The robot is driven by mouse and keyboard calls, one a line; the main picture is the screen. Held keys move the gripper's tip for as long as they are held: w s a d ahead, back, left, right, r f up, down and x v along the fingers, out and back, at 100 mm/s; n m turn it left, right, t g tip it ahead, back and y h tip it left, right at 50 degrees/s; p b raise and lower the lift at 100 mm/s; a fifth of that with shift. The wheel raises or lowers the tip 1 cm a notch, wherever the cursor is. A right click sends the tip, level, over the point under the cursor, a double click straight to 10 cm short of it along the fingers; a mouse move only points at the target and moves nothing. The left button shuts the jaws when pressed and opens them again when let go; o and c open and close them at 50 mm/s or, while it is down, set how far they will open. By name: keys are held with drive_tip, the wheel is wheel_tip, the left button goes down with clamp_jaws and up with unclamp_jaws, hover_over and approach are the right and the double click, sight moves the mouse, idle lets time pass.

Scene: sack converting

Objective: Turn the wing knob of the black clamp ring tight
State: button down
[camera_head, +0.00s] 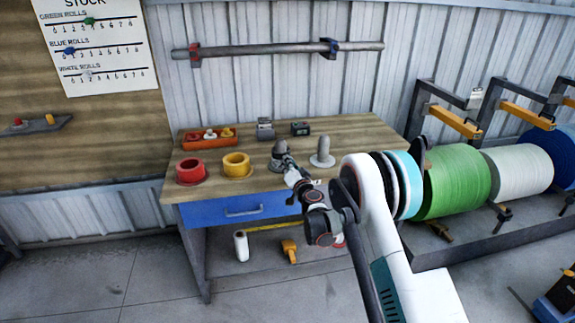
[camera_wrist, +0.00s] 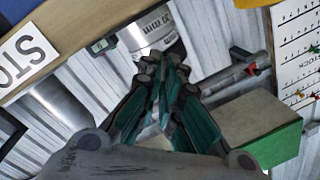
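I cannot pick out the black clamp ring or its wing knob for certain in either view. In the head view my gripper (camera_head: 281,150) is over the middle of the workbench, in front of a grey post and overlapping it. In the wrist view the teal-padded fingers of my gripper (camera_wrist: 164,66) come together at their tips, and I see nothing held between them. A pale grey cylinder (camera_wrist: 152,32) marked in mm lies just beyond the tips; I cannot tell whether they touch it.
A second grey post (camera_head: 322,152) stands right of my gripper on the workbench (camera_head: 345,130). Red (camera_head: 191,170) and yellow (camera_head: 237,164) flanged rings stand left. My arm partly hides the green roll (camera_head: 455,180).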

drive_tip(key=m, duration=0.5)
drive_tip(key=shift+m, duration=0.4)
drive_tip(key=m, duration=0.5)
drive_tip(key=shift+r, duration=0.1)
drive_tip(key=m, duration=0.5)
drive_tip(key=shift+m, duration=0.4)
drive_tip(key=m, duration=0.5)
drive_tip(key=shift+d, duration=0.1)
drive_tip(key=m, duration=0.5)
drive_tip(key=shift+m, duration=0.4)
drive_tip(key=m, duration=1.1)
drive_tip(key=shift+m, duration=2.2)
